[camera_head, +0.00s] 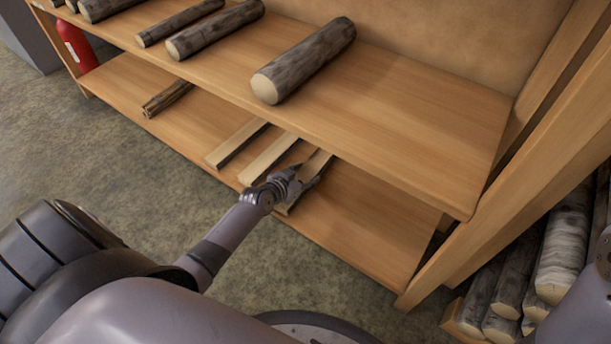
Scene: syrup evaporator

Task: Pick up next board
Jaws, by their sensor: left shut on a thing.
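Three pale boards lie side by side on the lower shelf (370,235), their back ends hidden under the upper shelf. The left board (236,144) and the middle board (266,160) lie clear of my gripper. My left gripper (298,181) is at the front of the right board (316,166) and is shut on it. The gripper covers part of that board. My right gripper is not in view.
Several logs lie on the upper shelf (400,115), the nearest a thick log (305,62). Stacked logs (555,250) and a wooden post stand at right. A red cylinder (76,45) stands at far left.

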